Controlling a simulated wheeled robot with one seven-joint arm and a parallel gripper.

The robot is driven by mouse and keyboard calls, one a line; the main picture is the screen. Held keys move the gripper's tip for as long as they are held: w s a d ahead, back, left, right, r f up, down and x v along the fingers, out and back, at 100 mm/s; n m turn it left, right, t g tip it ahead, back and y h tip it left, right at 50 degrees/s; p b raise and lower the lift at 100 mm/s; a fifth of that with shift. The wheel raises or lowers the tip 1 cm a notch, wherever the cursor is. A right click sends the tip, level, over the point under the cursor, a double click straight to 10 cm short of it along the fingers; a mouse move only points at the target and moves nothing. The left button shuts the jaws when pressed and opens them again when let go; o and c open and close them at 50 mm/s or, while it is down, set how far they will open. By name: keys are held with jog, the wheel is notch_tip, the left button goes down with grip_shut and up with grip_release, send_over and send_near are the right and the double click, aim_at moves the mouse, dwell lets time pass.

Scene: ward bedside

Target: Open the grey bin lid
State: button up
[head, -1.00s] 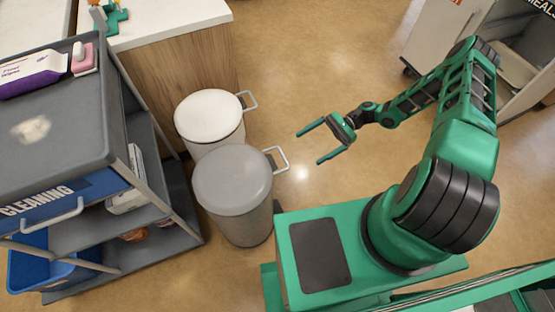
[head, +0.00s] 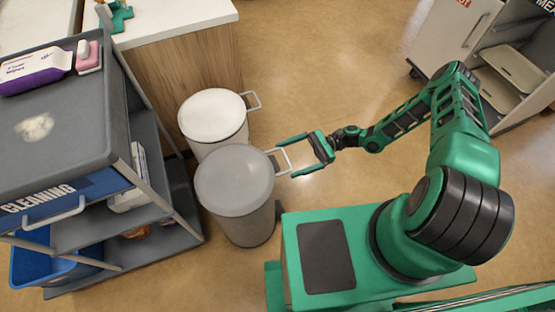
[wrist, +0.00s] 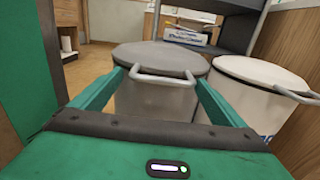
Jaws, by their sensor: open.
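The grey bin (head: 236,215) stands on the floor with its grey lid (head: 232,180) down. A pale bar handle (head: 283,160) sticks out from the lid's right side. My gripper (head: 285,158) is open at this handle, one finger on the far side and one on the near side. In the wrist view the grey lid (wrist: 160,58) is straight ahead, and its handle (wrist: 163,77) lies between the tips of my two spread fingers. I cannot tell whether a finger touches the handle.
A white-lidded bin (head: 212,115) with its own handle stands close behind the grey one. A grey cleaning cart (head: 60,110) is at the left. A wood-sided cabinet (head: 190,70) stands behind the bins. A meal cart (head: 500,70) is at the far right. The floor between is clear.

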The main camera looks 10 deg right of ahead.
jog(key=shift+x, duration=1.05)
